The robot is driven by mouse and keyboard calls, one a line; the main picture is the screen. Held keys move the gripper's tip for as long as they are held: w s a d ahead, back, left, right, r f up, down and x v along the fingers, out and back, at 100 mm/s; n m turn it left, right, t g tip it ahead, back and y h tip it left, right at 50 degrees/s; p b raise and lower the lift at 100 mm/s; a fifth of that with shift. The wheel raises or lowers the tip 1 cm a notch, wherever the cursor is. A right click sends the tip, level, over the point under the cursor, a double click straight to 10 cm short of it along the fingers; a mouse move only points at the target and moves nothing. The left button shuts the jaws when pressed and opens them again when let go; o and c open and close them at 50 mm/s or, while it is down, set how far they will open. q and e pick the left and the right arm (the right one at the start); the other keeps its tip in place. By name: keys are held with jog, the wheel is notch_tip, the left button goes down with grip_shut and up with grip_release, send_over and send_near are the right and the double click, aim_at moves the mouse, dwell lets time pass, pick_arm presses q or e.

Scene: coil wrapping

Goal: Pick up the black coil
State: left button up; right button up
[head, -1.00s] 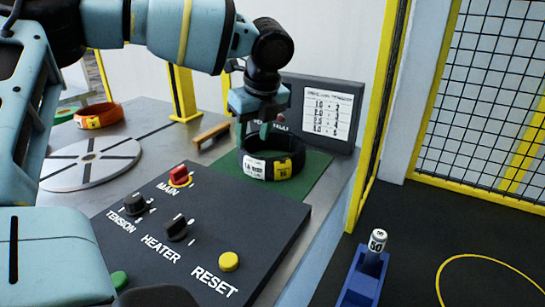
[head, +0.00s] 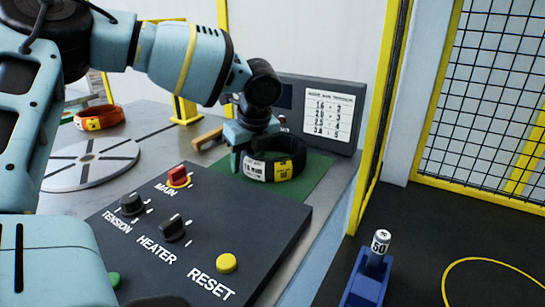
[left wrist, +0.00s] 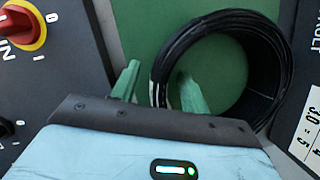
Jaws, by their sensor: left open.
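The black coil (head: 283,166) lies flat on a green mat (head: 318,172), with a white and yellow label on its front side. My left gripper (head: 243,155) is down at the coil's left side and open. In the left wrist view, one green finger is outside the coil (left wrist: 262,48) and the other is inside its ring. The coil's left wall lies between the fingers (left wrist: 158,75). In the head view the inner finger is hidden. My right gripper is not in view.
A control panel (head: 255,210) with knobs and buttons stands in front of the mat. A sign board (head: 330,112) stands behind it. An orange coil (head: 98,117) and a round turntable (head: 92,163) are at left. A yellow post and mesh fence are at right.

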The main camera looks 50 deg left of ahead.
pick_arm(q)
jog(key=shift+c, duration=0.2)
grip_shut()
dwell(1.1)
jog(key=shift+w+r, duration=0.1)
jog(key=shift+r, duration=0.05)
